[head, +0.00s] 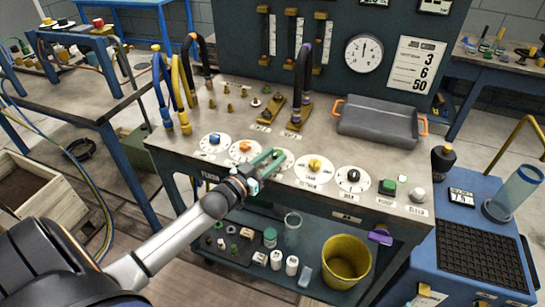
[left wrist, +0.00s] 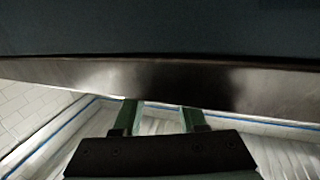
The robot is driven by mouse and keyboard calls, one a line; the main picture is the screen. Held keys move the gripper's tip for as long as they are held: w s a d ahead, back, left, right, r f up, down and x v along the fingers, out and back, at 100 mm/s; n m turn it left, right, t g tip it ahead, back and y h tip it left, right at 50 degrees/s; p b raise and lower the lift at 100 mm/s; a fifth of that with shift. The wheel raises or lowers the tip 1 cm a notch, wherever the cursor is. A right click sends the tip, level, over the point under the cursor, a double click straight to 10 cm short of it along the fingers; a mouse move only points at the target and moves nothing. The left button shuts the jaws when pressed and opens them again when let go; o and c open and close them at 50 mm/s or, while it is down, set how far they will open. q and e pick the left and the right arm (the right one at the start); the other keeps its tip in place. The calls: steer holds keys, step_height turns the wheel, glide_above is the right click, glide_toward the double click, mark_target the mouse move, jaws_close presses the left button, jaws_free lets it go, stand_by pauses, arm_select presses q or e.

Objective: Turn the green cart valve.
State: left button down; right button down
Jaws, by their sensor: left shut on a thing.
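The green cart valve (head: 279,155) is the middle knob of a row of dials along the cart's front top edge, on a white round dial plate (head: 286,167). My left gripper (head: 268,163) reaches it from the front left and is shut on it. The fingers cover much of the knob, so its exact angle is hard to read. In the left wrist view, the two green fingers (left wrist: 160,117) point up towards the cart's metal edge (left wrist: 190,84); the valve itself does not show there. My right gripper is in neither view.
A blue knob (head: 214,139) and an orange knob (head: 244,147) are left of the valve; a yellow knob (head: 315,164) and a black knob (head: 352,175) are right. Hoses and a grey tray (head: 378,122) stand behind. A yellow bucket (head: 345,262) is on the lower shelf.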

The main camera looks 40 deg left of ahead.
arm_select(q)
steer(key=shift+c, duration=2.3)
jaws_free()
steer(key=shift+s, duration=0.1)
steer(key=s+a, duration=0.1)
steer(key=s, duration=1.1)
steer(key=shift+s, duration=0.15)
steer(key=s+d+f+g+p, duration=0.2)
steer(key=s+d+f+g, duration=0.2)
steer(key=d, duration=0.5)
steer(key=s+d+f+m+g+p, duration=0.1)
steer(key=s+d+f+g+p, duration=0.2)
steer(key=s+d+f, duration=0.6)
steer(key=shift+d+f+g+h, duration=0.4)
steer(key=shift+d+f+g, duration=0.05)
steer(key=shift+g, duration=0.55)
steer(key=shift+p, duration=0.3)
